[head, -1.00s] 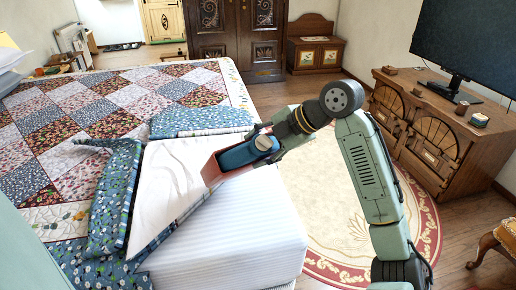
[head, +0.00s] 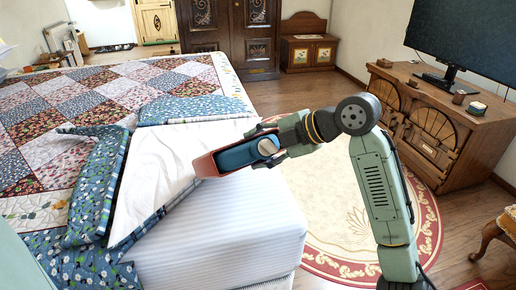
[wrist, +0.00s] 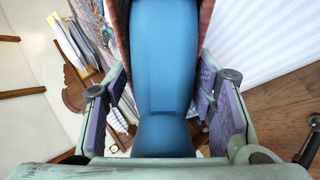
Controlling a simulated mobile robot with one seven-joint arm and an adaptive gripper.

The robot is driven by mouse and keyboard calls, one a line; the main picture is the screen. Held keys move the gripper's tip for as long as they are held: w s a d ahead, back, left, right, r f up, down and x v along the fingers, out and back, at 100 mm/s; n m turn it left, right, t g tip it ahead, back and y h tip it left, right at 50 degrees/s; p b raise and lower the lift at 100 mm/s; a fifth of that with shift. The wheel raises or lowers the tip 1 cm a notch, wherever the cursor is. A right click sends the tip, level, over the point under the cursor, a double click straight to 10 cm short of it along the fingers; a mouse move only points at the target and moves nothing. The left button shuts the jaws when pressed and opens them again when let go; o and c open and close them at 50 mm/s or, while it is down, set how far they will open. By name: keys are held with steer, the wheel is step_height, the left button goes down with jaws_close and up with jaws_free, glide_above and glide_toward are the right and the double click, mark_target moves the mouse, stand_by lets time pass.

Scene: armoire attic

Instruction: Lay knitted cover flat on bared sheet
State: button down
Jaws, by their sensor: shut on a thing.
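A rust-red cover (head: 207,167) sits around a long, smooth blue body (head: 237,156); its knit is too small to make out. My gripper (head: 267,147) is shut on the blue body, with the red end pointing left. In the wrist view the blue body (wrist: 164,65) fills the space between my fingers, red edges along both sides. The bared sheet (head: 235,215), white with fine stripes, lies at the bed's near corner. The held thing appears above the sheet's far part, beside the turned-back quilt; I cannot tell the gap below it.
The patchwork quilt (head: 85,110) covers the rest of the bed. Its white underside (head: 150,170) and blue floral border (head: 95,190) lie folded beside the sheet. A wooden cabinet (head: 465,140) with a screen (head: 465,40) stands right. A round rug (head: 330,225) covers the floor alongside the bed.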

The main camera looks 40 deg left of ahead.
steer(key=shift+s+d+f+y+b, duration=0.15)
steer(key=shift+d+f+y+b, duration=0.25)
steer(key=shift+f+b, duration=0.65)
steer(key=shift+s+d+f+y+b, duration=0.1)
steer(key=shift+d+f+y+b, duration=0.45)
steer(key=shift+b, duration=0.85)
steer(key=shift+s+d+f+y+b, duration=0.15)
steer(key=shift+d+f+b, duration=0.2)
steer(key=shift+f+b, duration=0.75)
steer(key=shift+r, duration=0.1)
steer(key=c, duration=1)
jaws_free()
steer(key=o, duration=0.4)
